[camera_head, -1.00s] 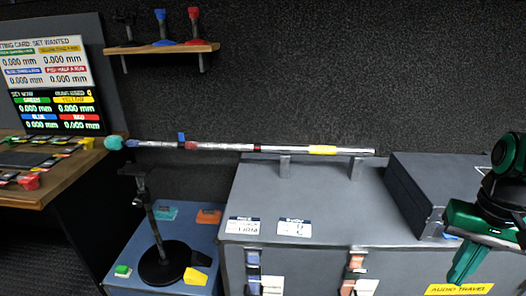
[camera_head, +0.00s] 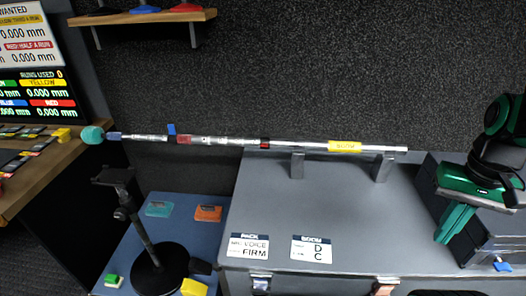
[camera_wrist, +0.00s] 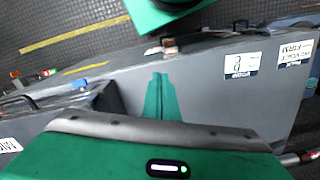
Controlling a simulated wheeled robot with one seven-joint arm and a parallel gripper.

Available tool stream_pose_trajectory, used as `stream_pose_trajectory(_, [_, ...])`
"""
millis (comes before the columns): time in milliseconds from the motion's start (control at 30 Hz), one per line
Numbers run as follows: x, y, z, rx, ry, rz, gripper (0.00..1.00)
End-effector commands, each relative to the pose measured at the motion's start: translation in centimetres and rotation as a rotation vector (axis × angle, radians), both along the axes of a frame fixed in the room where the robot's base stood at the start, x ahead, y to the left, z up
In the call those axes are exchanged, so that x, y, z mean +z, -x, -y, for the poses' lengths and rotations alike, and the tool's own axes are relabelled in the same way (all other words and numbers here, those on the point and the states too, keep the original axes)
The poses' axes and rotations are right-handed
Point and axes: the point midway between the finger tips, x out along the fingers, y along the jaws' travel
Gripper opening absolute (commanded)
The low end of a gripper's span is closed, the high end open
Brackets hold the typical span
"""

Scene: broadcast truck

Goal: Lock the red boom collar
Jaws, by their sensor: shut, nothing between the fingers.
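The boom pole (camera_head: 225,141) lies level on two grey supports on the grey case. It carries a red sleeve (camera_head: 184,139) left of its middle and a narrow dark-and-red collar (camera_head: 264,143) farther right. A blue tab (camera_head: 171,129) stands upright beside the red sleeve, and yellow tape (camera_head: 345,146) wraps the right part. I cannot tell whether either red part is locked. My green gripper (camera_head: 446,236) is shut and empty, to the right of the boom's right end and apart from it. Its fingers (camera_wrist: 160,98) also show shut in the wrist view, above the case.
A black stand (camera_head: 158,270) rises under the boom's left part. The grey case (camera_head: 340,215) bears two labels. A dark box (camera_head: 432,190) sits beside my gripper. A wall shelf (camera_head: 150,15) hangs above the boom. The air in front of the boom is clear.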

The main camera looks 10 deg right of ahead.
Motion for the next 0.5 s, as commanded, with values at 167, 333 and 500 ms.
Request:
stream_pose_trajectory(167, [0.0,0.0,0.0,0.000,0.000,0.000,0.00])
stream_pose_trajectory(333, [0.2,0.8,0.0,0.030,0.007,0.009,0.00])
stream_pose_trajectory(500, [-1.5,-1.7,0.3,0.181,0.051,-0.020,0.00])
